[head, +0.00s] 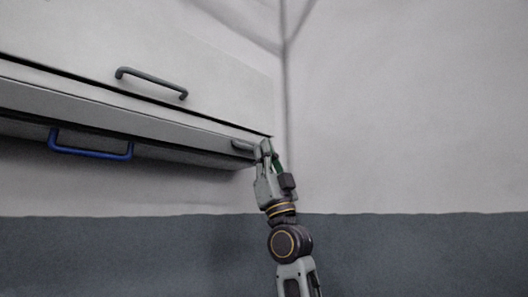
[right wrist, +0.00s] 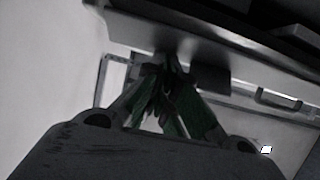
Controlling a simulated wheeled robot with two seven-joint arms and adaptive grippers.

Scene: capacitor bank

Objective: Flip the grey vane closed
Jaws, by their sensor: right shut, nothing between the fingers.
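A pale grey cabinet front (head: 60,35) slopes across the upper left of the head view, with a dark grey bar handle (head: 152,82) on it. A thin panel (head: 120,117) runs below it along a dark gap. I cannot tell for certain which panel is the grey vane. In the right wrist view the shut fingers (right wrist: 168,85) are just under a panel edge (right wrist: 185,40). My left gripper is out of view.
A blue handle (head: 91,152) hangs under the cabinet at the left. The wall (head: 400,120) is pale above and dark grey below (head: 420,255). The room right of my right arm is clear.

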